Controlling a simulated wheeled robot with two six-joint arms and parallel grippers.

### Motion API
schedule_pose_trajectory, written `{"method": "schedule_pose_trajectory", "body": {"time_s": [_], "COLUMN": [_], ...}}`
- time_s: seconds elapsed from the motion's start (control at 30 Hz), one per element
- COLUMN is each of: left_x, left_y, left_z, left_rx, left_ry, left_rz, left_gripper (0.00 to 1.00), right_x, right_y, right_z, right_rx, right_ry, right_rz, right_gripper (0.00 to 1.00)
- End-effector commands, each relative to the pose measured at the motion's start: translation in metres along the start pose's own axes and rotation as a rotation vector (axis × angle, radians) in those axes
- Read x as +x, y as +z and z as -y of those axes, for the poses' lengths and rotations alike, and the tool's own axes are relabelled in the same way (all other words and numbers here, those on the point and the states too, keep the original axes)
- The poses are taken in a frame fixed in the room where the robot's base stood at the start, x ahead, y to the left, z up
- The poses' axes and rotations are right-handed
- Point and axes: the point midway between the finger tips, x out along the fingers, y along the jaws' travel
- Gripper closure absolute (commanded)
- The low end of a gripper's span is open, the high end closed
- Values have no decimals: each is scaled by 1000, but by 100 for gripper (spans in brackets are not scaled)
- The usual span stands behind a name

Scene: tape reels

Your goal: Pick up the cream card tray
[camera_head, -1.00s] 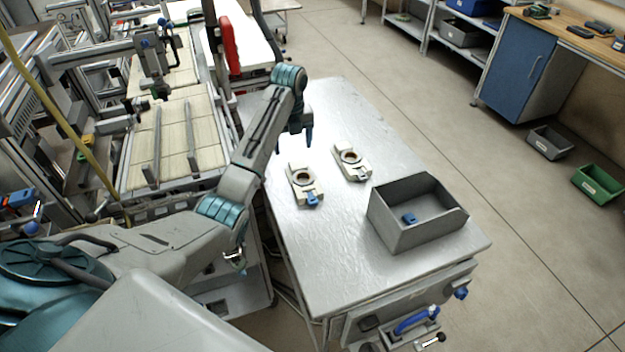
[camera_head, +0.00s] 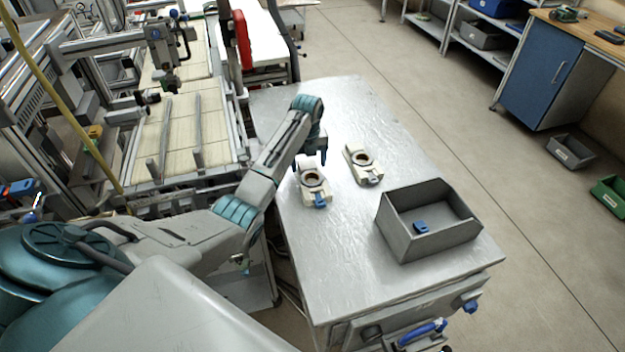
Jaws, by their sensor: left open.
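Two cream trays, each with a dark round ring in its top, lie on the metal table. The left cream tray (camera_head: 315,190) has a blue tab at its near end. The right cream tray (camera_head: 362,164) lies a little farther back. My left gripper (camera_head: 310,163) is open, pointing down at the far end of the left cream tray. I cannot tell whether its fingers touch that tray. My right gripper is not in view.
A grey open bin (camera_head: 430,222) with a small blue piece (camera_head: 421,227) inside stands on the table (camera_head: 345,270) to the right. A slatted conveyor (camera_head: 185,130) is at the left. The table's far end is clear.

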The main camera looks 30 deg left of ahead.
Motion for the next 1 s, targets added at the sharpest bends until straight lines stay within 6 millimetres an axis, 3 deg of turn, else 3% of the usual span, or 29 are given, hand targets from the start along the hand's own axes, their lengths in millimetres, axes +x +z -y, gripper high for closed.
{"method": "schedule_pose_trajectory", "body": {"time_s": [0.13, 0.37, 0.47, 0.67, 1.0], "left_x": [16, 19, 19, 19, 16], "left_y": [-2, -1, -1, -1, -1], "left_z": [0, 0, 0, 0, 0], "left_rx": [0, 1, 1, 1, 1], "left_ry": [2, 1, 0, 0, -1], "left_rz": [-1, 0, 0, 0, 1], "left_gripper": [27, 27, 41, 80, 81], "right_x": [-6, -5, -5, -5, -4], "right_y": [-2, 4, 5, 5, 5], "right_z": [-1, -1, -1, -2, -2], "right_rx": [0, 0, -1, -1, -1], "right_ry": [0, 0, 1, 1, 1], "right_rz": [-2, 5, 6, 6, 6], "right_gripper": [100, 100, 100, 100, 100]}}
